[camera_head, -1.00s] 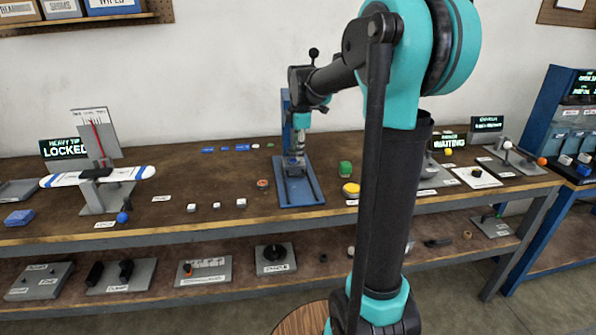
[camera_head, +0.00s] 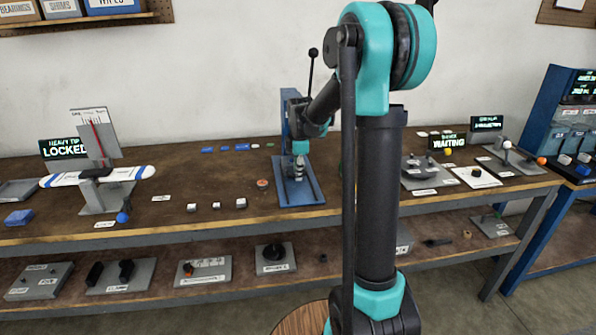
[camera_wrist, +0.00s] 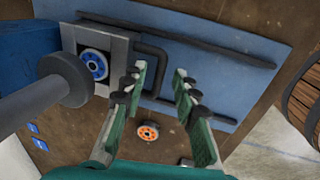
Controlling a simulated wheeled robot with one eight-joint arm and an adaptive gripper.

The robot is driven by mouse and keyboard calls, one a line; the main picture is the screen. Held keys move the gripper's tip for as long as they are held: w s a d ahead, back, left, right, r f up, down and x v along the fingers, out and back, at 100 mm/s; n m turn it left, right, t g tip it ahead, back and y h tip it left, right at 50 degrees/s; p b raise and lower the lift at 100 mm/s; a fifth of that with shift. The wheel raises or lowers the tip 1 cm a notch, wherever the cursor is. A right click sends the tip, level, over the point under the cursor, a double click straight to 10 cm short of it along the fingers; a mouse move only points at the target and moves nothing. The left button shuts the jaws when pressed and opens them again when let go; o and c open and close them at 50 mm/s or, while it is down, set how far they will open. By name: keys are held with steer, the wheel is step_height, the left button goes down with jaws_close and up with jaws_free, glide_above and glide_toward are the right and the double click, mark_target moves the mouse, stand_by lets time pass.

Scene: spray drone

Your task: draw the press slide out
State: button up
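The press (camera_head: 290,125) has a blue upright and a blue base plate (camera_head: 312,190) with dark rails on the bench. In the wrist view its base plate (camera_wrist: 215,55) fills the upper middle. The press slide (camera_wrist: 113,45) is a light grey block at the upper left, with a blue-and-white ring part (camera_wrist: 95,65) in it. A dark U-shaped handle (camera_wrist: 163,62) sticks out from the slide to the right. My gripper (camera_wrist: 162,76) is open, its green fingers either side of the handle's outer end; contact cannot be told. In the head view my gripper (camera_head: 299,172) is small over the base.
The grey press ram (camera_wrist: 40,95) is close left of my fingers. An orange-and-white ring part (camera_wrist: 148,132) lies on the bench near them. Small white blocks (camera_head: 216,205) stand left of the press. A balance stand (camera_head: 97,195) stands farther left.

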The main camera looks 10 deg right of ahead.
jaws_close()
steer(key=shift+s, duration=0.1)
steer(key=s, duration=1.5)
steer(key=shift+s, duration=0.2)
steer(key=shift+o, duration=0.7)
jaws_free()
step_height(320, 180, up, 12)
steer(key=s, duration=0.2)
steer(key=shift+s, duration=0.15)
